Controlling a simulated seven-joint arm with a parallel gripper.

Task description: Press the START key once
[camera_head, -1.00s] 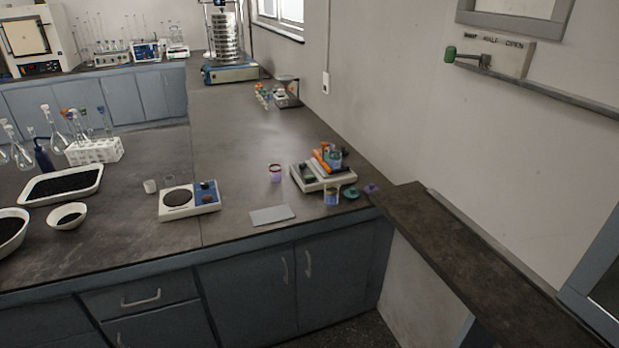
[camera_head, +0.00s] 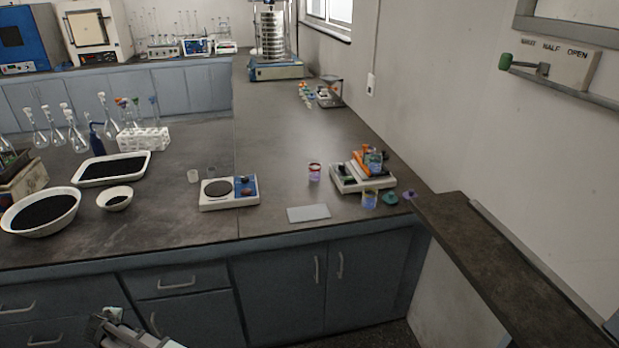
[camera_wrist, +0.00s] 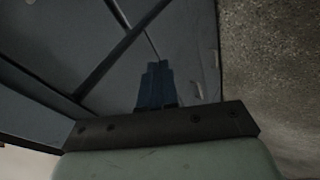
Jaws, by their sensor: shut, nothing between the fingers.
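The sieve shaker (camera_head: 270,36), a tall stack of silvery sieves on a blue base (camera_head: 277,70), stands at the far end of the bench in the head view. The START key is too small to make out on it. My gripper shows in the wrist view (camera_wrist: 157,68), its dark fingers together and empty. It points at the blue-grey cabinet fronts and the floor, well away from the shaker. In the head view, part of my arm shows low at the bottom left, in front of the cabinets.
A hotplate-like device (camera_head: 228,193), a grey plate (camera_head: 308,213) and a balance with small jars (camera_head: 350,180) stand near the front bench edge. Bowls and a tray (camera_head: 112,169) of dark grains are at left. The bench before the shaker is largely clear.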

